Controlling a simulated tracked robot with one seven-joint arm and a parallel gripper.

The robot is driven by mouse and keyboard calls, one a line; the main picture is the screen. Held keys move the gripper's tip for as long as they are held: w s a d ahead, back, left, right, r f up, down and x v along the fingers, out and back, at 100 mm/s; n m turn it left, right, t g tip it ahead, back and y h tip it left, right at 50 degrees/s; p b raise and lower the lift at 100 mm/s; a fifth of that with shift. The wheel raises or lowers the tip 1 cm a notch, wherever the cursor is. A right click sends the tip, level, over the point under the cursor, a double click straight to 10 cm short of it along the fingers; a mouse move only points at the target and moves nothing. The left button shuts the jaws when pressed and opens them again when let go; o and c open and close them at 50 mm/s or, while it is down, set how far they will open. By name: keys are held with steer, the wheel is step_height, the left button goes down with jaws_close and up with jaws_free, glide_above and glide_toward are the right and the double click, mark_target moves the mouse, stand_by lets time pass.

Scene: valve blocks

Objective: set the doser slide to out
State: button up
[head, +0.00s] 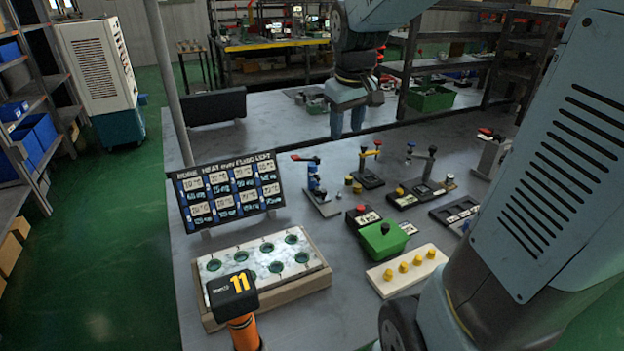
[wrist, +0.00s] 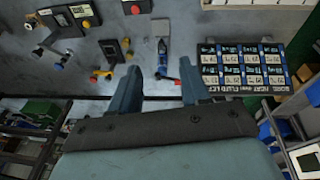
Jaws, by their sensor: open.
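My gripper (head: 347,124) is over the back of the grey table in the head view, fingers pointing down. In the wrist view its two blue fingers (wrist: 159,74) are apart with nothing held between them. I cannot tell for certain which unit is the doser slide. A green box with a black knob (head: 384,238) stands at the table's middle, with a small label plate (head: 408,228) at its right. A dark labelled panel (head: 456,212) lies farther right. My gripper is apart from both. Any in or out marking is too small to read.
A blue valve with a red handle (head: 314,181), a yellow-handled valve (head: 369,163) and a red-button box (head: 361,215) stand nearby. A label board (head: 228,188), a tray with round holes (head: 262,262) and a yellow-knob block (head: 406,267) surround them. An orange post marked 11 (head: 234,292) stands in front.

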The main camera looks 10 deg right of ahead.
steer(key=w+f+n+g, duration=0.1)
steer(key=w+f+n, duration=0.1)
steer(key=w+f, duration=0.55)
steer(key=n+g, duration=0.1)
steer(key=g, duration=0.1)
glide_toward(324, 191)
steer(key=shift+y, duration=0.3)
steer(key=f, duration=0.8)
steer(key=shift+d+f, duration=0.2)
steer(key=shift+d, duration=0.05)
jaws_close()
steer(key=shift+s, duration=0.1)
